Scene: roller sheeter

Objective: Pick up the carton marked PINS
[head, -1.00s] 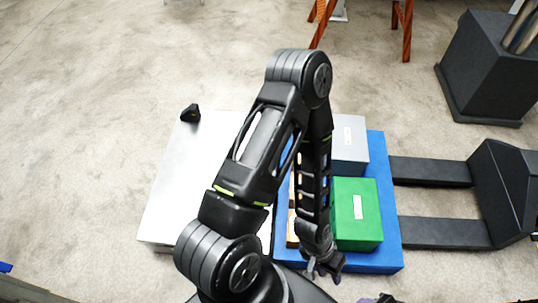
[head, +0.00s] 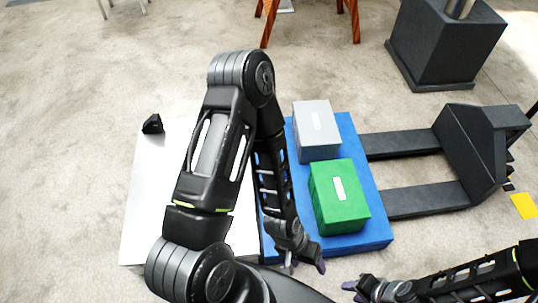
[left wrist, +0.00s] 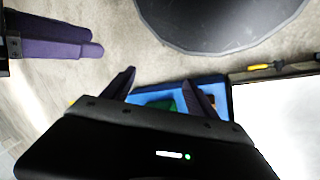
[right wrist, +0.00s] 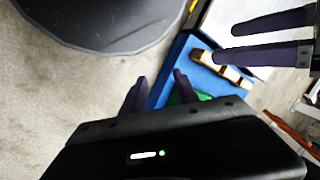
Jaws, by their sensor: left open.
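Two cartons stand on the blue pallet (head: 368,185): a grey one (head: 318,132) at the back and a green one (head: 336,202) in front. Each has a white label on top, too small to read, so I cannot tell which is marked PINS. My left gripper (head: 305,264) is open and empty, in front and to the left of the green carton, apart from it. My right gripper (head: 356,291) is open and empty near the bottom edge, in front of the pallet. A bit of the green carton shows beyond the fingers in the right wrist view (right wrist: 174,99).
A silver-white table (head: 150,205) lies left of the pallet, with a small black object (head: 152,124) at its back edge. A dark forked machine (head: 470,150) reaches in from the right. My left arm covers part of the pallet. A wooden piece (right wrist: 236,76) lies on it.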

